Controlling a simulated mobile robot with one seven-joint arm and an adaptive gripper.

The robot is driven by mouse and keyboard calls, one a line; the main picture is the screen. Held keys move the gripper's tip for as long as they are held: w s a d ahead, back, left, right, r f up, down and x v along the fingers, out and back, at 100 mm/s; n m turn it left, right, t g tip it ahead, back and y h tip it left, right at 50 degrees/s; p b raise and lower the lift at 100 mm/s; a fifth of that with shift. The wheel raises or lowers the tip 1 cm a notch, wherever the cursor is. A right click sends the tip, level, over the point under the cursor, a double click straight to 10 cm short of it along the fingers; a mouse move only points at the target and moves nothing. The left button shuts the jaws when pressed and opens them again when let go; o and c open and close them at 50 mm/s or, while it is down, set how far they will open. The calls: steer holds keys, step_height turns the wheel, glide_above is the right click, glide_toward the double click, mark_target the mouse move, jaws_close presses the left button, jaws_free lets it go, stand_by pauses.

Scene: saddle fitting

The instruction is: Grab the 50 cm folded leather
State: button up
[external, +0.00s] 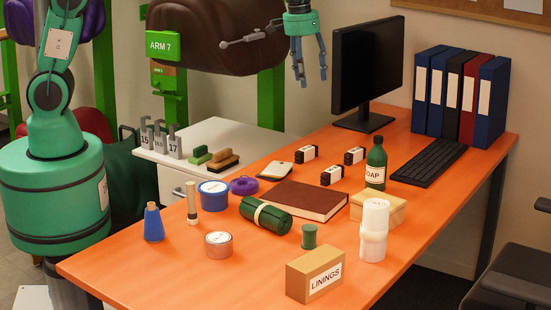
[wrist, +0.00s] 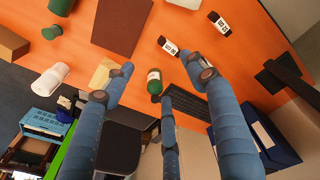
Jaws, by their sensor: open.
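Three small dark folded pieces with white labels lie on the orange table in the external view: a left one (external: 305,153), a front one (external: 331,175) and a right one (external: 354,155). I cannot read which says 50. My gripper (external: 311,77) hangs open and empty above the back of the table, left of the monitor. Its spread fingers also show in the wrist view (wrist: 166,84).
A green soap bottle (external: 376,164) stands right of the pieces, by a keyboard (external: 430,162). The monitor (external: 367,65) rises close to my gripper. A brown flat book-like thing (external: 303,201) and green roll (external: 265,218) lie in front. A saddle (external: 210,35) hangs behind.

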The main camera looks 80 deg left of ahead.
steer(key=n+g+p, duration=0.1)
steer(key=n+p, duration=0.1)
glide_above(331, 169)
step_height(331, 169, down, 18)
steer(key=r, duration=0.1)
steer(key=shift+w+a+f, duration=0.2)
steer(key=shift+f, duration=0.1)
steer(key=shift+f+b, duration=0.95)
steer(key=shift+f, duration=3.35)
steer(key=shift+s+f+b, duration=0.1)
steer(key=shift+f+b, duration=0.65)
steer(key=shift+f, duration=1.85)
steer(key=c, duration=1.4)
steer(key=shift+o, duration=0.2)
